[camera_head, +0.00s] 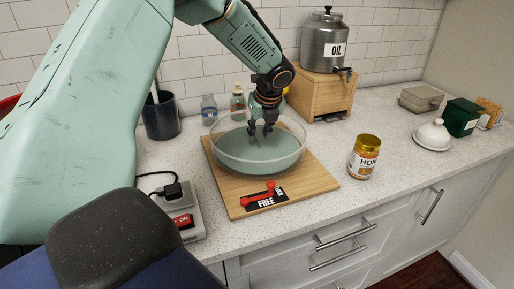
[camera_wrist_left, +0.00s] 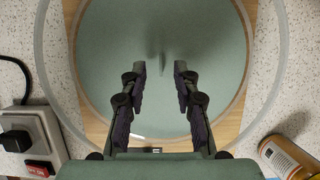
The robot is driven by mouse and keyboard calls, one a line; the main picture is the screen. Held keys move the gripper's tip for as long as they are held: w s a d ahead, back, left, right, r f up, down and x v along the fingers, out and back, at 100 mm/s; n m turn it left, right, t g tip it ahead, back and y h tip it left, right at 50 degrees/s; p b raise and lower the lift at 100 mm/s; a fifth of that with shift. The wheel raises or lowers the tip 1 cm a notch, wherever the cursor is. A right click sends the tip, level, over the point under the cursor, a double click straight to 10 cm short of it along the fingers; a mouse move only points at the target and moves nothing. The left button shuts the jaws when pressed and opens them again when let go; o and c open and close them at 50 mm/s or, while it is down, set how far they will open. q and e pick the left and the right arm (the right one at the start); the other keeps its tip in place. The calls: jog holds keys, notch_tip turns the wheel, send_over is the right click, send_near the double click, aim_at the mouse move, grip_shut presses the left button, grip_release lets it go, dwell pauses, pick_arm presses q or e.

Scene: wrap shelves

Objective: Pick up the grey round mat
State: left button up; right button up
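The grey round mat shows as a flat grey-green disc (camera_head: 262,160) inside the outline of a clear glass bowl (camera_head: 219,152) on a wooden board (camera_head: 311,178). In the left wrist view the mat (camera_wrist_left: 160,105) fills the middle, with the clear bowl rim (camera_wrist_left: 267,75) wider around it. I cannot tell whether it lies in the bowl or under it. My left gripper (camera_head: 262,129) points down over the mat, within the bowl's rim. In the left wrist view its two fingers (camera_wrist_left: 160,68) are apart with nothing between them. My right gripper is not in view.
A honey jar (camera_head: 365,157) stands right of the board. A red-handled item and a FREE label (camera_head: 266,198) lie at the board's front. A switch box (camera_head: 182,215) is at left. An oil tank (camera_head: 325,42) on a wooden stand is behind.

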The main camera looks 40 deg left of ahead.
aim_at(259, 137)
pick_arm(q)
jog(key=x, duration=0.2)
jog(key=shift+w+d+f, duration=0.1)
jog(key=shift+d+f, duration=0.05)
jog(key=shift+f, duration=0.2)
jog(key=shift+a+f, duration=0.1)
jog(key=shift+a, duration=0.15)
jog(key=shift+f, duration=0.1)
jog(key=shift+c, duration=1.4)
jog(key=shift+d, duration=0.2)
grip_shut()
jog(key=shift+a, duration=0.15)
